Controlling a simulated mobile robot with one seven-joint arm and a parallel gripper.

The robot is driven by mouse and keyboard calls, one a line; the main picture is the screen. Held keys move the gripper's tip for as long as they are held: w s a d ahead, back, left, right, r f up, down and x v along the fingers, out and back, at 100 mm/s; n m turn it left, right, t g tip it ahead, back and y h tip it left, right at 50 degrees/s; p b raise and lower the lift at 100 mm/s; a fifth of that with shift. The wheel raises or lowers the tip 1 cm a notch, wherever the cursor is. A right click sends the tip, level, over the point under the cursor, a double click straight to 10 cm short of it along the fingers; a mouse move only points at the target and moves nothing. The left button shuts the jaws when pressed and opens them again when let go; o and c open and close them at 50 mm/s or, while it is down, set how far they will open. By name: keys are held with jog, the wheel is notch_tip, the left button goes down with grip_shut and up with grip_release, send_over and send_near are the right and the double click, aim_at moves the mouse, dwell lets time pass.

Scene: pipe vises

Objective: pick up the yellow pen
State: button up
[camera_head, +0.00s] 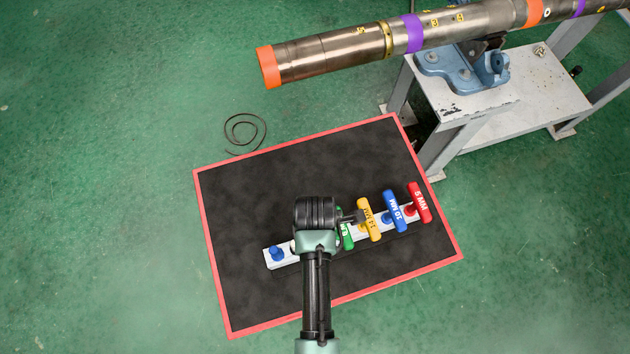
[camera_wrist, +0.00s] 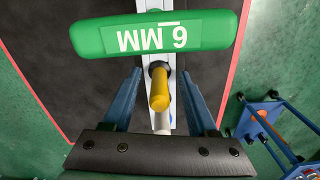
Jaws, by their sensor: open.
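The yellow pen (camera_wrist: 160,98) stands in a white rack (camera_wrist: 168,20) in the wrist view, with a dark ring around its lower part. My gripper (camera_wrist: 158,77) is open, with one blue finger on each side of the pen and visible gaps between. The green 6 MM T-handle (camera_wrist: 160,36) lies just beyond the fingertips. In the head view my arm hides the yellow pen and my fingers; the rack (camera_head: 268,264) shows on both sides of it.
The rack also holds a blue pen (camera_head: 277,254) and yellow (camera_head: 368,220), blue (camera_head: 394,213) and red (camera_head: 419,202) T-handles. It lies on a black mat (camera_head: 260,190) with a red border. A pipe (camera_head: 340,50) in a blue vise (camera_head: 462,75) is at upper right.

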grip_shut()
notch_tip(320, 180, up, 10)
jog(key=shift+r+b, duration=0.1)
jog(key=shift+b, duration=0.25)
dwell(0.4)
